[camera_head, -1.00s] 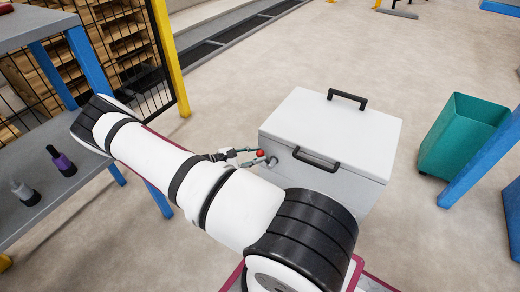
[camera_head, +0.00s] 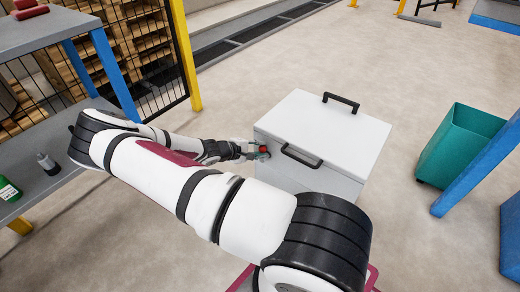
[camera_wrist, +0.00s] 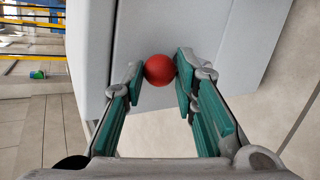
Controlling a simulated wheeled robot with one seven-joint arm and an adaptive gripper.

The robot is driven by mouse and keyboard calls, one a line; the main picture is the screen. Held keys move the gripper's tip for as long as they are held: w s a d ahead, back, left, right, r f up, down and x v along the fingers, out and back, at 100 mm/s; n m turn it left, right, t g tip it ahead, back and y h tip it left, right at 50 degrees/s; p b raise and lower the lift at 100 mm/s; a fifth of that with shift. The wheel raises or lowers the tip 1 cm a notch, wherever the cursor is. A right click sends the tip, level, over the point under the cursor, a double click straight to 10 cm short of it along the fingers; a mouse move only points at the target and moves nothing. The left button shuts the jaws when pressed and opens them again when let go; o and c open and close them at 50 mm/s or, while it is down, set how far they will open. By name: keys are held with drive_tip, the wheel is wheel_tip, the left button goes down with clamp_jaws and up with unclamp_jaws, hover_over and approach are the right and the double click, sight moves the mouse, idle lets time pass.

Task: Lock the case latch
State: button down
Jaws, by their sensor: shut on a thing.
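The white case (camera_head: 320,137) stands on the floor with its lid down. It has a black handle (camera_head: 301,156) on its front edge and another black handle (camera_head: 341,102) on top. A red ball-shaped latch knob (camera_wrist: 160,70) sits at the case's side. It also shows in the head view (camera_head: 264,149), partly covered by my gripper. My gripper (camera_wrist: 159,72) has its teal-padded fingers closed on the red knob, one finger on each side. The rest of the latch behind the knob is hidden.
A teal bin (camera_head: 461,144) stands right of the case, beside a blue post (camera_head: 482,167). A grey shelf table (camera_head: 40,190) with bottles is at the left. A yellow post and mesh fence stand behind it. The floor around the case is mostly clear.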

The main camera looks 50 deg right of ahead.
drive_tip(key=shift+s+d, duration=0.2)
drive_tip(key=shift+s, duration=0.1)
drive_tip(key=c, duration=1.3)
unclamp_jaws()
drive_tip(key=shift+w+a+r, duration=0.15)
drive_tip(key=shift+a+r, duration=0.05)
drive_tip(key=shift+a, duration=0.3)
drive_tip(key=v, duration=1.1)
drive_tip(key=shift+r, duration=0.1)
